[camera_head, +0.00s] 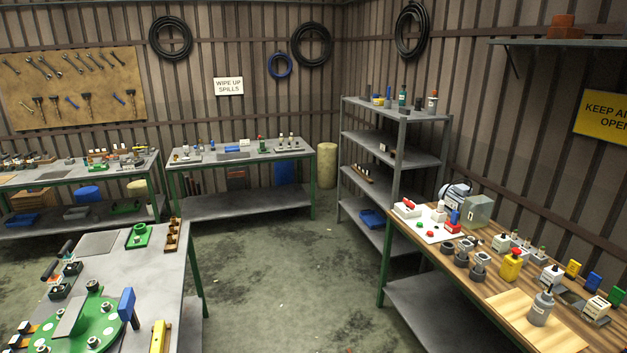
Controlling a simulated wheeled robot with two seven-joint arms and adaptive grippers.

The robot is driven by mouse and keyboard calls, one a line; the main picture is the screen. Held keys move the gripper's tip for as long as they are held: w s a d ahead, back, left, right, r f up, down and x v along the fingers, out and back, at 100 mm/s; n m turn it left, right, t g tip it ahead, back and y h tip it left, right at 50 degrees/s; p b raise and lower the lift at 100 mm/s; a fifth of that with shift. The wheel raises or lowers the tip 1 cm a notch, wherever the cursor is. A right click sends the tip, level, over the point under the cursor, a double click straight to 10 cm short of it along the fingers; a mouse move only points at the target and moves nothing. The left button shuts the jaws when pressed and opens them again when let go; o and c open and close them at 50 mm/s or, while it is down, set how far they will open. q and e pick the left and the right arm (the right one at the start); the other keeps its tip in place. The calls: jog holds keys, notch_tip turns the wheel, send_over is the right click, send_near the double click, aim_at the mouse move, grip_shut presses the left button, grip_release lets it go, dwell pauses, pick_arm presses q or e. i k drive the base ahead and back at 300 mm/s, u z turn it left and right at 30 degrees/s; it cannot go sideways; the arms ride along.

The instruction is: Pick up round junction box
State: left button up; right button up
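No part labelled as a round junction box can be made out for certain at this size. Several small dark grey round parts stand on the wooden-topped bench (420,246) at the right; one round grey part (478,266) sits near its front edge, with another (448,251) to its left. A grey box-shaped enclosure (478,210) stands behind them. Neither of my grippers shows in the head view.
A table with a green round plate (80,325) is at the left. A shelf rack (396,140) stands behind. The floor (285,270) between is clear.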

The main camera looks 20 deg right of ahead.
aim_at(539, 310)
jog(key=z, duration=0.95)
jog(key=i, duration=0.95)
jog(key=z, duration=0.95)
